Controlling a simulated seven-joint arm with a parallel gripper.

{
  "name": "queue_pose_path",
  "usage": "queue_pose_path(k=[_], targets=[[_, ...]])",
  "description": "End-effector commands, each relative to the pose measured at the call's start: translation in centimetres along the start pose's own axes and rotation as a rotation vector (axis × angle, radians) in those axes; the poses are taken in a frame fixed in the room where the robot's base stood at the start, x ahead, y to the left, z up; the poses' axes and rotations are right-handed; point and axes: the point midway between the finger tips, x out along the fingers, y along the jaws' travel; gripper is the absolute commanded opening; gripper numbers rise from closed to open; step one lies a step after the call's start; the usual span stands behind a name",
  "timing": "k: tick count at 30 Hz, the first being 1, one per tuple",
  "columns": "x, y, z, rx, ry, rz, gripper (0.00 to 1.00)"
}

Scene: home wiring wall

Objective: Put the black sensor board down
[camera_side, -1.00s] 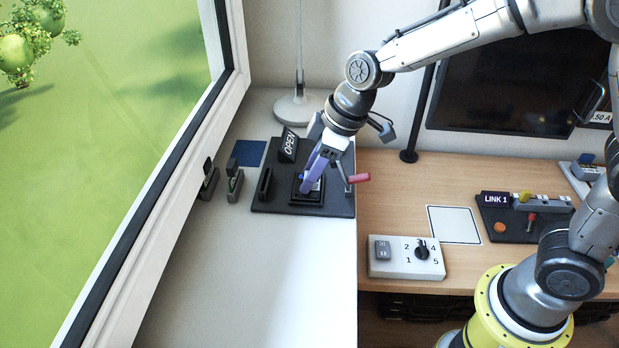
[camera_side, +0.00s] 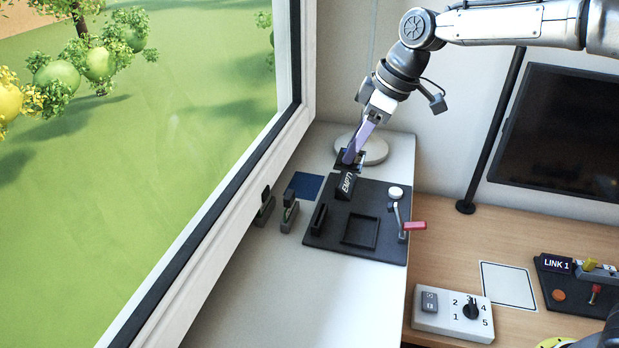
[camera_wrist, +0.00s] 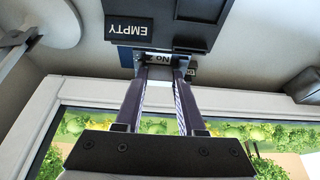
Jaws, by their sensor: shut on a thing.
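The black sensor board (camera_side: 341,166) is between the fingers of my gripper (camera_side: 352,154), at the back of the black fixture, behind its sign. In the wrist view my gripper (camera_wrist: 160,75) is shut on the board, whose pale label (camera_wrist: 160,57) shows between the fingertips. I cannot tell whether the board touches the surface under it. The black fixture (camera_side: 327,238) has an empty square recess (camera_side: 360,231), and its sign (camera_side: 346,186) reads EMPTY.
The lamp base (camera_side: 372,150) is close behind my gripper. The front white surface (camera_side: 300,290) is clear.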

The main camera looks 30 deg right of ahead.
Motion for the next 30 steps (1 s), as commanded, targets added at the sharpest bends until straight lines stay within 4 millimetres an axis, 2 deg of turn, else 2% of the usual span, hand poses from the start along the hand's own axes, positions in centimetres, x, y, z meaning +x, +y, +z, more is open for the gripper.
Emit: queue_pose_path(k=[3,10,15,18,25,30], targets=[[2.2,1.2,-1.7,-0.001,-0.002,-0.002,0.0],[5.8,3.3,-4.8,0.0,-0.001,-0.001,0.0],[9.4,4.4,-5.5,-0.001,-0.002,-0.002,0.0],[10.8,4.8,-5.9,-0.001,0.001,0.0,0.0],[12.1,5.3,-6.2,-0.001,0.001,0.0,0.0],[14.1,5.3,-5.6,0.001,-0.002,-0.002,0.0]])
